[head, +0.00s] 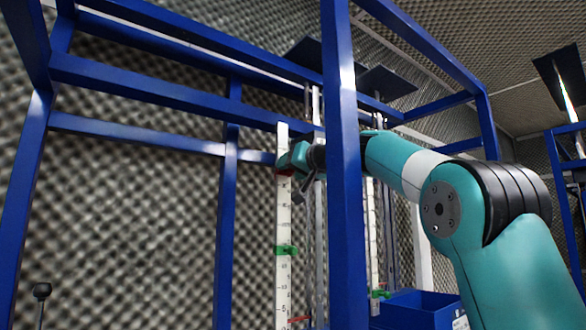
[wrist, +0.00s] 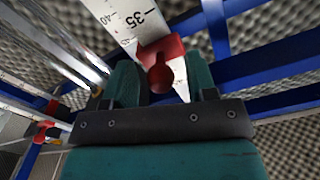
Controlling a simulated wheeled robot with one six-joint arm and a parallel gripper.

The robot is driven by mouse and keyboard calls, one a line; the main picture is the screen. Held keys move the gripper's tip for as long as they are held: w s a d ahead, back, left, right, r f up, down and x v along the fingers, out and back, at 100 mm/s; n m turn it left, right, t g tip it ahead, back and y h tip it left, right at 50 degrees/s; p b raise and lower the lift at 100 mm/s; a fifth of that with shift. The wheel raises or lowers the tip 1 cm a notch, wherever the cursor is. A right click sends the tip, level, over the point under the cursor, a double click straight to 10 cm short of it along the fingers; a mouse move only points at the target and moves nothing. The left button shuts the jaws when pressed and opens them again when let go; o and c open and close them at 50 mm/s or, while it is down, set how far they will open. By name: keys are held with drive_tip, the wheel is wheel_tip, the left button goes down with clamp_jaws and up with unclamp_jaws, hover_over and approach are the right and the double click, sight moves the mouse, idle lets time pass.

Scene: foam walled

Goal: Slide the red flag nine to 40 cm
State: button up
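A red flag (wrist: 160,62) with a rounded knob sits on a white ruled scale (wrist: 128,18) in the wrist view, close to the 35 mark. The 40 mark is farther left along the scale. I cannot read a nine on the flag. My gripper (wrist: 162,80) is open, with its two teal fingers on either side of the knob and a gap showing at the right finger. In the head view the same flag (head: 285,173) is a thin red strip high on the upright scale (head: 284,215), partly hidden by my gripper (head: 296,162).
A green flag (head: 287,250) and another red flag (head: 298,319) sit lower on the scale. A blue frame post (head: 345,200) stands in front of my arm. A second scale (head: 374,250) and a blue bin (head: 415,310) are to the right.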

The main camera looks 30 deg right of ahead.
drive_tip(key=s+b, duration=0.4)
drive_tip(key=s, duration=0.8)
drive_tip(key=shift+d, duration=0.2)
drive_tip(key=shift+f, duration=0.1)
